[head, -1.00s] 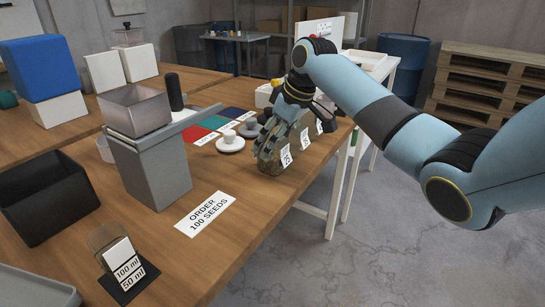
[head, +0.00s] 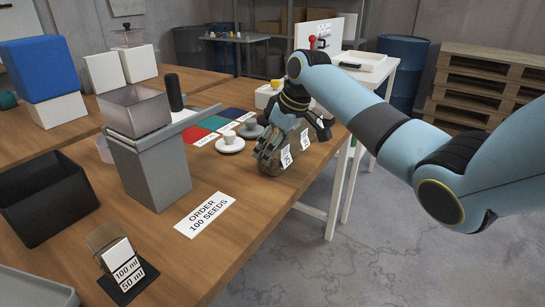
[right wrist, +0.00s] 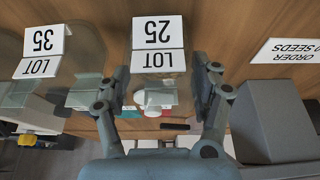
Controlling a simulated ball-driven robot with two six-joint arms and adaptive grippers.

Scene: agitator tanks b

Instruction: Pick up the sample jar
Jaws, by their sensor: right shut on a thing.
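The sample jar, a clear rounded jar with a white label, stands nearest on the right edge of the wooden table in the head view (head: 270,164). In the right wrist view its label reads LOT 25 (right wrist: 158,45) upside down. My right gripper (head: 285,137) is down at the jar and hides much of its upper part. In the right wrist view the fingers of my right gripper (right wrist: 160,88) lie on either side of this jar, shut on it. I cannot tell whether it is clear of the table. My left gripper is not in view.
A second jar, labelled LOT 35 (right wrist: 40,52), stands close beside the held one. A grey stand (head: 152,170) and the order card (head: 205,214) are nearer. Floor lies beyond the table edge.

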